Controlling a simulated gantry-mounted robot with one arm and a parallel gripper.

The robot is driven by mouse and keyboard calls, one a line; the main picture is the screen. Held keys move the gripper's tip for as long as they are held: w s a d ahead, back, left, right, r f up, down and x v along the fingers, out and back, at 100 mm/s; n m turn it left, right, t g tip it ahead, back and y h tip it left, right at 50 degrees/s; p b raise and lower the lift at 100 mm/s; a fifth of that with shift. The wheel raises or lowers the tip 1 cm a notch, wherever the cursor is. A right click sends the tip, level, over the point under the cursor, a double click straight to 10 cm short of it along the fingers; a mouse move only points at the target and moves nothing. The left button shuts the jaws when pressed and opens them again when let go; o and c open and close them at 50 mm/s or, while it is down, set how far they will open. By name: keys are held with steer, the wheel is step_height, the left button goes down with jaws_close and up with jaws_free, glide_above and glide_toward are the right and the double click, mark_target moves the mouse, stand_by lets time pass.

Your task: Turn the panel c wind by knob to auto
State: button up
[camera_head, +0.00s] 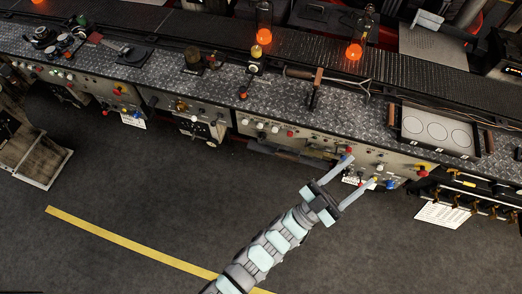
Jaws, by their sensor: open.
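My gripper (361,172) is open, its two pale fingers pointing up and right at the right-hand control panel (398,160) on the bench front. The upper fingertip lies by a red knob (348,149). The lower fingertip is close to a small yellow part and a blue knob (389,184). I cannot tell whether either finger touches the panel. Small knobs show between and beside the fingers, but their labels are too small to read, so I cannot tell which is the wind by knob or where it points.
A rack of dark handles (470,190) and a white sheet (442,214) are right of the panel. The floor (130,185) in front is mostly clear.

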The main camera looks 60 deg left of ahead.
steer(key=a+f+n+g+y+b, duration=0.25)
steer(key=a+f+b, duration=0.45)
steer(key=f, duration=0.5)
steer(key=n+g+y+b, duration=0.7)
steer(key=g+b, duration=0.4)
steer(key=b, duration=0.4)
glide_toward(261, 138)
steer(key=shift+m+y, duration=0.25)
steer(key=shift+m, duration=0.1)
steer(key=b+x, duration=0.2)
steer(key=x, duration=0.6)
steer(key=shift+w+d+f, duration=0.1)
steer(key=shift+w+d, duration=0.05)
steer(key=shift+w, duration=0.05)
steer(key=shift+w+a, duration=0.4)
steer(key=shift+a, duration=0.05)
steer(key=shift+c, duration=0.3)
jaws_close()
